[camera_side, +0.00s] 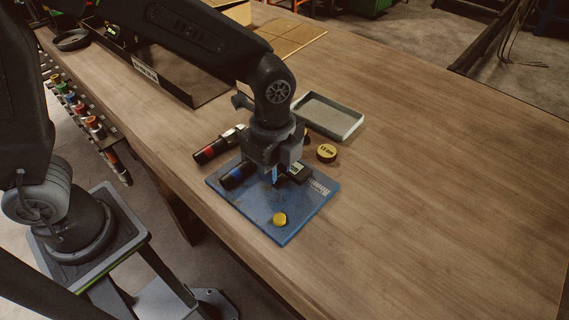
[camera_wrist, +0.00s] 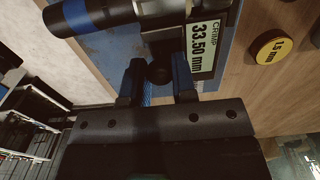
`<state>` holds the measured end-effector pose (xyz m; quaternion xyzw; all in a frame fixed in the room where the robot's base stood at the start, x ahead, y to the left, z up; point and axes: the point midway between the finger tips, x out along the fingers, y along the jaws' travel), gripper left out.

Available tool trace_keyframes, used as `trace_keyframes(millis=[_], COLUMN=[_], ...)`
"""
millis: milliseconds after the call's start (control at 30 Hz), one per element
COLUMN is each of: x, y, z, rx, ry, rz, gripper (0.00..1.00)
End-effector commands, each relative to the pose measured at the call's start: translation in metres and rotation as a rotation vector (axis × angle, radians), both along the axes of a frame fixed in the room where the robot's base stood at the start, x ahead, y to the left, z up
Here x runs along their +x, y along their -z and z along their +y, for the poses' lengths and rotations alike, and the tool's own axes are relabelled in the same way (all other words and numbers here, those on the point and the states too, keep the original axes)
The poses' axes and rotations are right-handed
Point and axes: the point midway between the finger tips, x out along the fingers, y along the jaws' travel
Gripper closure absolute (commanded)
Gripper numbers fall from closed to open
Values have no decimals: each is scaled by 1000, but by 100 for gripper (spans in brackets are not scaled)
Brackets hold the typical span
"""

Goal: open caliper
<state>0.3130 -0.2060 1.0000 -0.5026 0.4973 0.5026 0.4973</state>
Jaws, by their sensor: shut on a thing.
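The caliper (camera_side: 299,171) lies on the blue mat (camera_side: 250,216), partly hidden under my gripper in the side view. In the wrist view its pale display (camera_wrist: 205,45) reads "CRIMP 33.50 mm". My gripper (camera_side: 272,178) points down over the mat. In the wrist view the fingers of my gripper (camera_wrist: 158,82) stand on either side of a small round black knob (camera_wrist: 158,73) beside the display, and are shut on it. A dark hose with a blue band (camera_side: 236,175) lies on the mat at the left; its metal end (camera_wrist: 165,8) shows beyond the display.
A red-banded hose (camera_side: 216,147) lies just behind the mat. Yellow discs lie on the mat (camera_side: 279,219) and on the bench (camera_side: 327,153); one reads "1.5 mm" in the wrist view (camera_wrist: 270,47). A grey tray (camera_side: 333,118) stands behind. The bench at right is clear.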

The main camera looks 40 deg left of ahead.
Motion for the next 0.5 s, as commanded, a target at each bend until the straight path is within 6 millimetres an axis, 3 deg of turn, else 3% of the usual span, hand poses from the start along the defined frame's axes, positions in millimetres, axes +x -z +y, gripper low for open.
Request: trace_keyframes(millis=[500], x=[0], y=[0], z=[-9], rx=[0], ry=[1], rz=[0], gripper=[92])
